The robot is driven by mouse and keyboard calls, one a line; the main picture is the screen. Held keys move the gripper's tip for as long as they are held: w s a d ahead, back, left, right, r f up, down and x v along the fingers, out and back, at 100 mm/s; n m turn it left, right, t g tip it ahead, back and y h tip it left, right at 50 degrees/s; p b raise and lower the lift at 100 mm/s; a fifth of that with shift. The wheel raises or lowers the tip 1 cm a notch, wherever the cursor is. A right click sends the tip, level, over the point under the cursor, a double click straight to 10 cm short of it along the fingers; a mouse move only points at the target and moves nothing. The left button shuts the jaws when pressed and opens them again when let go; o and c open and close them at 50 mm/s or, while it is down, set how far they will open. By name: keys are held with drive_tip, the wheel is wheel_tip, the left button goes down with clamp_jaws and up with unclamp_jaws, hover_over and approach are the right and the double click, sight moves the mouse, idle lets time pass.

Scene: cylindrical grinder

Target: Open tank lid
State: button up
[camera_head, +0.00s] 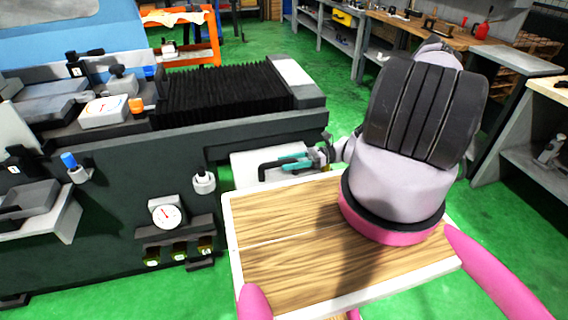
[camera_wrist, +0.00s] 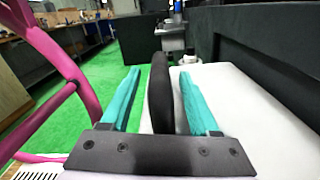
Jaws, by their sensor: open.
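The tank lid (camera_head: 245,178) is a pale white panel beside the dark grinder body. It also fills the right half of the wrist view (camera_wrist: 245,115). A black handle (camera_head: 268,168) stands on it, and in the wrist view this handle (camera_wrist: 160,95) runs between my two teal fingers. My gripper (camera_head: 284,161) is open, with one finger on each side of the handle (camera_wrist: 160,78). Narrow gaps show beside the handle, and I cannot tell whether either finger touches it. Part of the lid is hidden behind my gripper and the wooden top.
The dark grinder body (camera_head: 110,200) stands left of the lid, with a gauge (camera_head: 166,213) on its front and a black bellows (camera_head: 225,90) above. Workbenches (camera_head: 450,35) line the back.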

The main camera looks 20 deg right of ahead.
drive_tip(key=shift+a, duration=0.8)
clamp_jaws()
idle(0.9)
